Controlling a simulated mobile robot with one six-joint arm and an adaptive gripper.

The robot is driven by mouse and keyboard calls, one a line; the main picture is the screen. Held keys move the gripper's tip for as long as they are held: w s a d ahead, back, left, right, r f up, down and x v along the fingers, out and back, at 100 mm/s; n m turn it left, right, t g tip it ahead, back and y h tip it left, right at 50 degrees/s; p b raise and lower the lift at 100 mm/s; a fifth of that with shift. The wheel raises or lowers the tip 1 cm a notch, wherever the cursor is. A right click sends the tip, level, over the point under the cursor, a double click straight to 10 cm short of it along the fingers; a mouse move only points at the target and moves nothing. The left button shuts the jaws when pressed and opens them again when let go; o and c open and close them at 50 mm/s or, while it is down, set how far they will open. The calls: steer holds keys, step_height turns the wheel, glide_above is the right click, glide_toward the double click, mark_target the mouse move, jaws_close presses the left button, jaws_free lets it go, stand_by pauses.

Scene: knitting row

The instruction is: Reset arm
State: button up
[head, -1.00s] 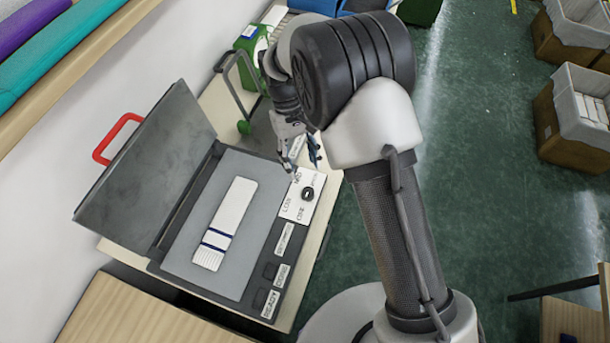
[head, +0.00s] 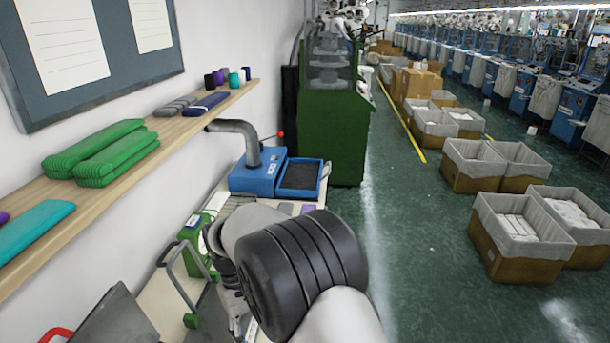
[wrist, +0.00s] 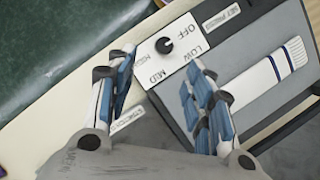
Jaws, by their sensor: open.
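My gripper (wrist: 160,105) is open and empty in the wrist view. It hangs above the press, beside its control plate (wrist: 170,45) with a black knob (wrist: 164,45) and the words OFF, LOW and MID. A white sock-like piece with dark blue stripes (wrist: 265,75) lies flat on the grey press bed (wrist: 228,75). In the head view my arm covers much of the bench, and only part of the gripper (head: 238,315) shows at the lower middle. The raised press lid (head: 115,320) shows at the lower left.
A blue unit (head: 258,178) with an open tray stands at the bench's far end, before a green machine (head: 335,130). A wall shelf (head: 150,150) holds folded green fabric. Boxes (head: 525,235) stand on the right. Green floor between is clear.

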steer(key=s+d+r+m+t+y+b, duration=0.1)
steer(key=s+d+r+m+t, duration=0.1)
steer(key=d+r, duration=0.6)
steer(key=s+d+r+m+t+y+b, duration=0.1)
steer(key=s+d+r+m+y, duration=0.15)
steer(key=d+r, duration=0.55)
steer(key=s+d+m+t+b, duration=0.1)
steer(key=s+d+m+t, duration=0.2)
steer(key=s+d, duration=0.7)
steer(key=shift+s+d+r+t+h, duration=0.25)
steer(key=shift+s+t+h, duration=0.4)
steer(key=shift+s, duration=1.55)
steer(key=shift+m, duration=0.25)
